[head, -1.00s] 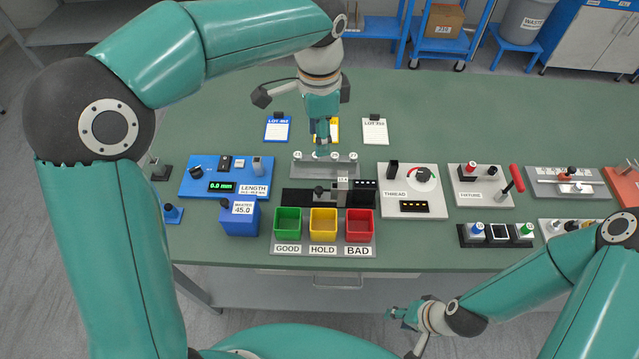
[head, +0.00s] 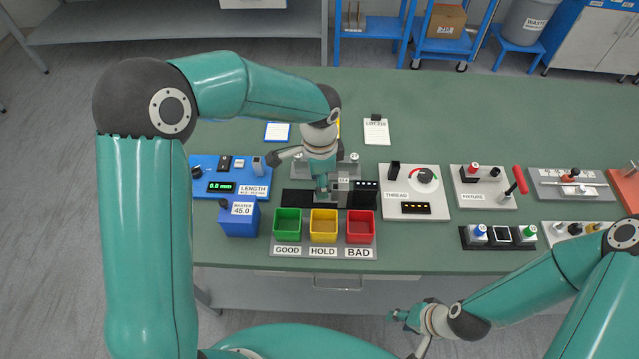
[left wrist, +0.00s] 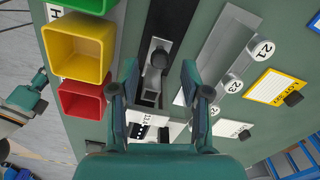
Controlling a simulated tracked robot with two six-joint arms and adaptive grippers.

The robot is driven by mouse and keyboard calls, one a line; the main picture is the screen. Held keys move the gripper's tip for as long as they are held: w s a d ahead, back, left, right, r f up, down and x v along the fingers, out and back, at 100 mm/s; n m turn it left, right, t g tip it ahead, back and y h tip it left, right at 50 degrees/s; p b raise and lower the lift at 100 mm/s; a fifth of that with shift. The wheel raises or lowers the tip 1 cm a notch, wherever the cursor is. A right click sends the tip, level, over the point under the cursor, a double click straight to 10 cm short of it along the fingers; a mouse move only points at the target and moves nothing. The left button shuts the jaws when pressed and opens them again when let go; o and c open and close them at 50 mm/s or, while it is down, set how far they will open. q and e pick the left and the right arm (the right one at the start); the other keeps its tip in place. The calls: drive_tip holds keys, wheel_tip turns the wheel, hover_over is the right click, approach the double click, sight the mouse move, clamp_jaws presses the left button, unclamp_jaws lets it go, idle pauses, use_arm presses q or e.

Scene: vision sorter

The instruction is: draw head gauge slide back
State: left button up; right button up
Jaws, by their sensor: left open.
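The head gauge (head: 297,198) is a black base with a display at its right, behind the coloured bins. In the left wrist view its grey slide (left wrist: 150,92) carries a black knob (left wrist: 158,57) and lies along the black track. My left gripper (head: 323,190) is over the gauge and hides part of it. In the left wrist view the left gripper (left wrist: 159,78) is open, with its fingers to either side of the knob's line; I cannot tell whether they touch it. My right gripper (head: 398,314) hangs in front of the bench, away from the gauge; its jaws are too small to read.
Green (head: 288,222), yellow (head: 323,222) and red (head: 360,223) bins stand close in front of the gauge. A grey rack (left wrist: 222,62) with numbered cylindrical parts lies behind it. The length gauge (head: 230,178) is to the left, the thread station (head: 413,190) to the right.

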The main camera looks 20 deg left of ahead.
use_arm(q)
drive_tip(key=shift+f, duration=1.1)
clamp_jaws()
